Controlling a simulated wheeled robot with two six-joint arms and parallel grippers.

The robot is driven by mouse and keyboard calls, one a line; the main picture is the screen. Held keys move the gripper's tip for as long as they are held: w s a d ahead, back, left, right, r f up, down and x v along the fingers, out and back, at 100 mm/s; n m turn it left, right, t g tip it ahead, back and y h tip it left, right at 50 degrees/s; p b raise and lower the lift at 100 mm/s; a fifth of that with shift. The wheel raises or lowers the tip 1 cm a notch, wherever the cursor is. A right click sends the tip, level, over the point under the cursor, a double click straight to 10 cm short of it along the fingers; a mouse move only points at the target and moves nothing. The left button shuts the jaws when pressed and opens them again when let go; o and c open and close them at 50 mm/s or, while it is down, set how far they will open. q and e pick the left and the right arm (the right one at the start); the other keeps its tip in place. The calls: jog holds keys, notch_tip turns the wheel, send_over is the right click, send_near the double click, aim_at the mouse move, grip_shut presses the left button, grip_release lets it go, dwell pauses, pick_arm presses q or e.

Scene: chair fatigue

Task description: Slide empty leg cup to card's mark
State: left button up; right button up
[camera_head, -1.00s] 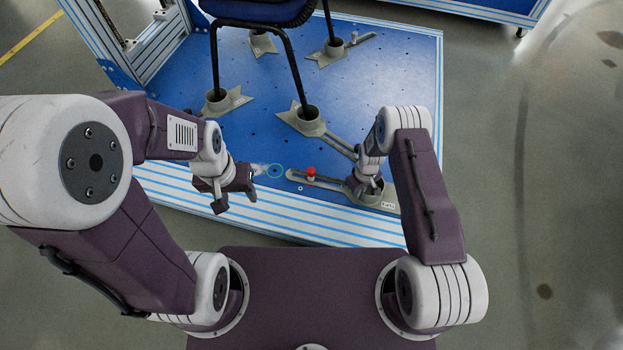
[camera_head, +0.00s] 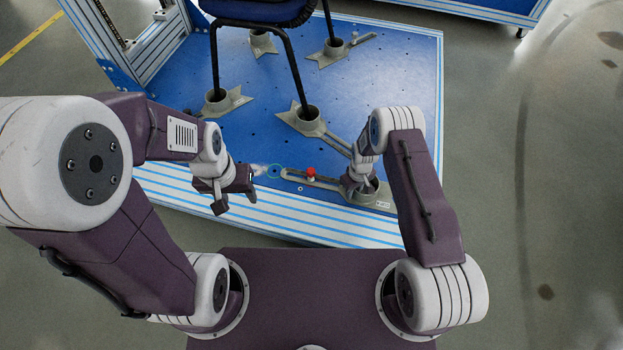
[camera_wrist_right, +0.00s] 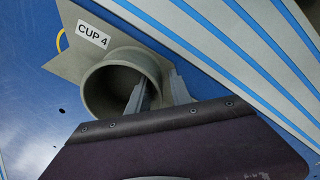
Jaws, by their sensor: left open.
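The empty grey leg cup (camera_head: 378,188) stands at the front right of the blue platform, with no chair leg in it. Its label reads CUP 4 in the right wrist view (camera_wrist_right: 92,36). Its slotted foot (camera_head: 322,182) points left past a red knob (camera_head: 311,174). My left gripper (camera_head: 250,178) is open and empty, left of the ring. I cannot make out a card.
A chair (camera_head: 255,12) stands on the platform (camera_head: 395,85), its legs in other grey cups, one at the back left (camera_head: 218,98) and one in the middle (camera_head: 306,118). A metal frame (camera_head: 160,45) rises at the left.

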jog(key=shift+r, duration=0.1)
notch_tip(320, 180, up, 6)
jog(key=p, duration=0.5)
dwell(0.4)
